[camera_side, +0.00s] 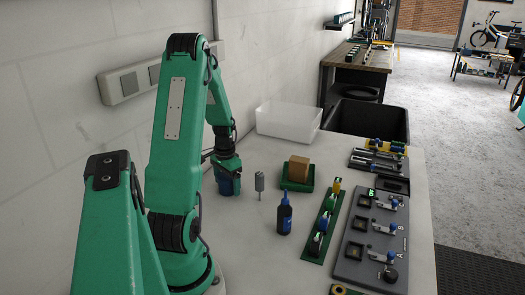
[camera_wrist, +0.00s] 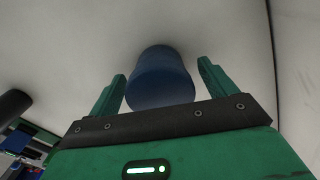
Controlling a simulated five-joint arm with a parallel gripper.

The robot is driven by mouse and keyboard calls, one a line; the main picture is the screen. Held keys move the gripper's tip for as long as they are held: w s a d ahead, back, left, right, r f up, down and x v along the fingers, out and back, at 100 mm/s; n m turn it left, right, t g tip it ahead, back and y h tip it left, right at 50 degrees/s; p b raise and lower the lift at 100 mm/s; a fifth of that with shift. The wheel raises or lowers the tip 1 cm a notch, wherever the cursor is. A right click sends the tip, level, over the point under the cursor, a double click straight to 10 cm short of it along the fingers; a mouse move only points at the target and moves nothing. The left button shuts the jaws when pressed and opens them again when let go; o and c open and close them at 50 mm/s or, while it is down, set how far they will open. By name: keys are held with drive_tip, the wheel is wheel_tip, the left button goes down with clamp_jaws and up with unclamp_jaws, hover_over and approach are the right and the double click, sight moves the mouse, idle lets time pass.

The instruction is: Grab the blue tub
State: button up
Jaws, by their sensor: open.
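The blue tub (camera_side: 226,184) is a dark blue, round container standing on the pale table near the wall, below my gripper (camera_side: 226,166) in the side view. In the wrist view the blue tub (camera_wrist: 160,78) stands between the two green fingers of my gripper (camera_wrist: 162,78). The fingers are open, with a gap visible on each side of the tub. Part of the tub is hidden behind my gripper in the side view, and its near end is cut off by the gripper body in the wrist view.
A blue bottle (camera_side: 284,214) and a small grey-headed tool (camera_side: 259,185) stand right of the tub. A green tray (camera_side: 297,184) holds a brown block. Bare table lies in front.

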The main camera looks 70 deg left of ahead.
drive_tip(key=shift+f, duration=0.1)
idle(0.4)
drive_tip(key=c, duration=1.2)
drive_tip(key=shift+o, duration=0.2)
drive_tip(key=shift+r, duration=5)
